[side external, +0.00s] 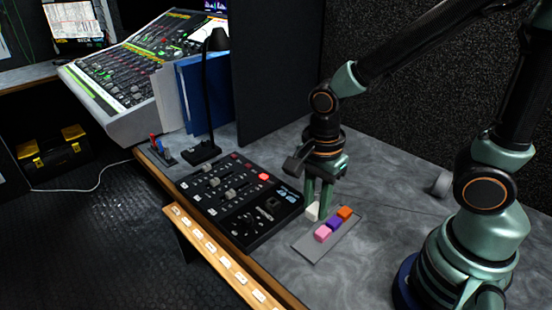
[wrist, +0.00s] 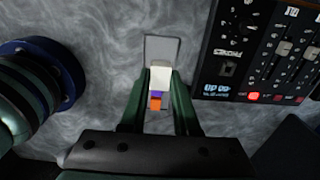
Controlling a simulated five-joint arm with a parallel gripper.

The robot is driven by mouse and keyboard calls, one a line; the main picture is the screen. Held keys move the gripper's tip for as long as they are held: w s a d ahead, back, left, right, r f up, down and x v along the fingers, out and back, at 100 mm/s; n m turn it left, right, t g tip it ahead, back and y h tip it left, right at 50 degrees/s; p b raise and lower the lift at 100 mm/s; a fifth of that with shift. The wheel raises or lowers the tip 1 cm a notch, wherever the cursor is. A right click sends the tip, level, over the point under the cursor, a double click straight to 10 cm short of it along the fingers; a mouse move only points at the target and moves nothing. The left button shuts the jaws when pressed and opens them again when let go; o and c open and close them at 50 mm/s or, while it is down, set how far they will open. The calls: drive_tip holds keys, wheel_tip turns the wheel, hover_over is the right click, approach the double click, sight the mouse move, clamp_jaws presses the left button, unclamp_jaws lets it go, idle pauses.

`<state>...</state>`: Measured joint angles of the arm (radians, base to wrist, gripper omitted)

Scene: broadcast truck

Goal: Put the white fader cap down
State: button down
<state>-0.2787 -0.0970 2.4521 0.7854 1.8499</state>
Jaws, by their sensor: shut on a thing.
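The white fader cap (side external: 312,211) is held between the green fingers of my gripper (side external: 319,208), which point down close to the desk. In the wrist view the white cap (wrist: 160,76) sits between the fingertips (wrist: 159,80) and overlaps the grey plate (wrist: 162,44). That flat plate (side external: 308,249) lies on the desk and carries a pink cap (side external: 323,233), a purple cap (side external: 335,224) and an orange cap (side external: 345,213) in a row. Purple (wrist: 157,94) and orange (wrist: 155,104) show below the white cap in the wrist view; pink is hidden there. I cannot tell how high the white cap is.
A black control panel (side external: 240,205) with sliders and knobs lies just left of my gripper. A black desk lamp (side external: 205,150) and blue folders (side external: 195,95) stand behind it. The marbled desk (side external: 385,235) is clear right of the plate.

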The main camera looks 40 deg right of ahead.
sight(310, 248)
drive_tip(key=shift+f, duration=5.15)
drive_tip(key=shift+f, duration=0.15)
drive_tip(key=c, duration=0.9)
unclamp_jaws()
wheel_tip(310, 248, up, 12)
drive_tip(key=shift+r, duration=0.15)
drive_tip(key=shift+w+d+r+n+t, duration=0.4)
drive_tip(key=shift+d+r+n+t, duration=0.7)
drive_tip(key=shift+r+n, duration=1.4)
drive_tip(key=shift+w+d+r+n+t, duration=0.6)
drive_tip(key=shift+d+r+n, duration=0.85)
drive_tip(key=shift+n, duration=2.05)
drive_tip(key=shift+w+d+r+n+t, duration=0.25)
drive_tip(key=shift+d+r+n+t, duration=0.9)
drive_tip(key=shift+r+n, duration=1.4)
